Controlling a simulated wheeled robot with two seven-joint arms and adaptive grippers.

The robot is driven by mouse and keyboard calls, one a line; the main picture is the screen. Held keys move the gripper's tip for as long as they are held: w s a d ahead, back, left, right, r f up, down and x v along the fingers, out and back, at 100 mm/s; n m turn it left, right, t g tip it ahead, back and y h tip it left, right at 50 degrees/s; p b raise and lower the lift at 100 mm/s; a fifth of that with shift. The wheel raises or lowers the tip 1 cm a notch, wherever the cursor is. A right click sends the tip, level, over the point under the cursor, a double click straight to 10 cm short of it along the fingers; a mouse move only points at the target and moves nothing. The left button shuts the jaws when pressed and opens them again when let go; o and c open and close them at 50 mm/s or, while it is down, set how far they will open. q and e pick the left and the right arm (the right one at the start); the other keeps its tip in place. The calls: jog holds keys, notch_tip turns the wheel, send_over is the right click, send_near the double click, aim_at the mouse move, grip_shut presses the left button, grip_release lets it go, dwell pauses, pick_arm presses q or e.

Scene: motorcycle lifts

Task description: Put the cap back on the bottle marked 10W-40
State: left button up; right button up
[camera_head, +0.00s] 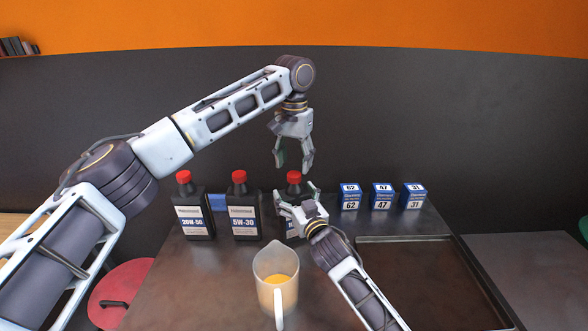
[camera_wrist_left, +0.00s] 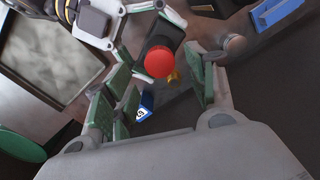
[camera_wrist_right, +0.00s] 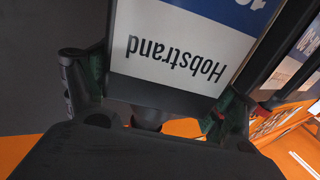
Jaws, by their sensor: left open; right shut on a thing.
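The bottle held at the right of the row (camera_head: 290,227) is black, with its label mostly hidden in the head view. In the right wrist view its white and blue Hobstrand label (camera_wrist_right: 180,45) shows upside down, the grade cut off at the edge. A red cap (camera_head: 293,177) sits on its top; it also shows in the left wrist view (camera_wrist_left: 159,62). I cannot tell how tightly it sits. My right gripper (camera_head: 297,196) is shut on the bottle's upper body from the front. My left gripper (camera_head: 294,168) is open, pointing down just above the cap.
Red-capped bottles marked 20W-50 (camera_head: 193,215) and 5W-30 (camera_head: 243,214) stand to the left. A clear jug (camera_head: 262,265) with orange liquid stands in front. Several blue boxes (camera_head: 349,197) stand right, behind a dark tray (camera_head: 440,240). A red stool (camera_head: 125,280) is at the left.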

pick_arm(q)
notch_tip(320, 180, up, 8)
dwell(0.5)
pick_arm(e)
jog(key=o, duration=1.8)
pick_arm(q)
jog(key=shift+f, duration=0.1)
pick_arm(e)
jog(key=shift+s+d, duration=0.1)
jog(key=shift+s, duration=0.05)
jog(key=shift+v, duration=5.8)
pick_arm(q)
notch_tip(320, 180, up, 9)
jog(key=p, duration=0.9)
pick_arm(e)
notch_tip(320, 180, up, 9)
